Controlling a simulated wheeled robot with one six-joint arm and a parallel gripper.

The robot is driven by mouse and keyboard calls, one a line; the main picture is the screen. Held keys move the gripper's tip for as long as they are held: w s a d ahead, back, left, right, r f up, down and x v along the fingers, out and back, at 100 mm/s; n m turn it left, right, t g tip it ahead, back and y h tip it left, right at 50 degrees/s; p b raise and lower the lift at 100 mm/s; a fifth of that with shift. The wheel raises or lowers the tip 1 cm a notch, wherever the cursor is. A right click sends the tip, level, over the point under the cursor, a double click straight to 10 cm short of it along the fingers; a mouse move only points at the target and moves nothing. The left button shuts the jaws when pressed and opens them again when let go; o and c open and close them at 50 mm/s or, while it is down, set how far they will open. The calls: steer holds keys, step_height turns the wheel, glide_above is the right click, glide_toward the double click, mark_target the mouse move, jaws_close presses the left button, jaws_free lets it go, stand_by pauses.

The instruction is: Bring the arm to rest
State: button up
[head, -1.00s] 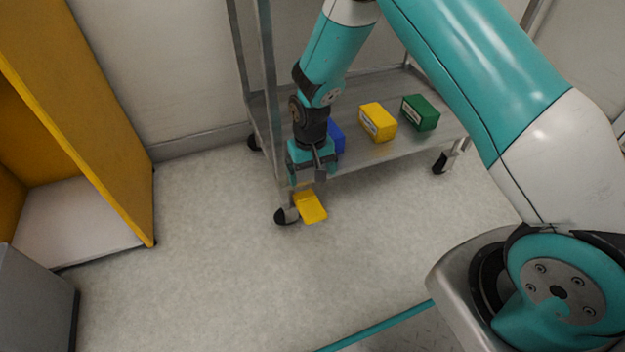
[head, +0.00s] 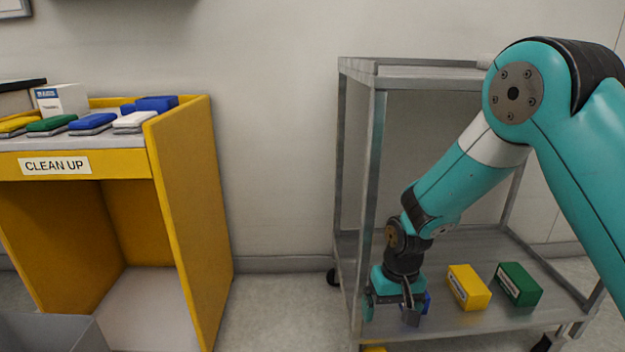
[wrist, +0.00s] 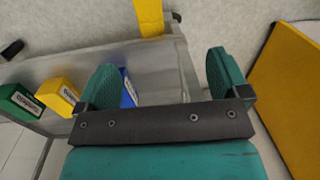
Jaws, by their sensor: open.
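My arm reaches down from the right in the head view, bent at the elbow. My gripper (head: 390,310) points down at the near left corner of the steel cart's lower shelf. It is open, and I see nothing held in it. In the wrist view its two green fingers (wrist: 165,78) stand wide apart. A blue box (head: 426,302) sits on the shelf just behind the gripper, partly hidden by it. It also shows beside the left finger in the wrist view (wrist: 128,90). I cannot tell whether they touch.
The steel cart (head: 362,200) surrounds the gripper's far side with posts and shelves. A yellow box (head: 468,287) and a green box (head: 518,284) stand on its shelf. A yellow piece (wrist: 149,15) lies low by the cart. A yellow clean-up cabinet (head: 185,220) stands left, with clear floor between.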

steer(key=s+a+r+n+y+p, duration=0.1)
steer(key=s+r, duration=0.3)
steer(key=r, duration=0.5)
steer(key=s+a+r+n+y+p, duration=0.15)
steer(key=s+r, duration=0.25)
steer(key=r, duration=0.4)
steer(key=s+r+n+y+p, duration=0.1)
steer(key=s+r+n+p, duration=0.25)
steer(key=s+r, duration=1.1)
step_height(320, 180, up, 36)
steer(key=s+p, duration=0.1)
steer(key=p, duration=3.6)
steer(key=shift+s+a, duration=0.25)
steer(key=shift+s, duration=0.15)
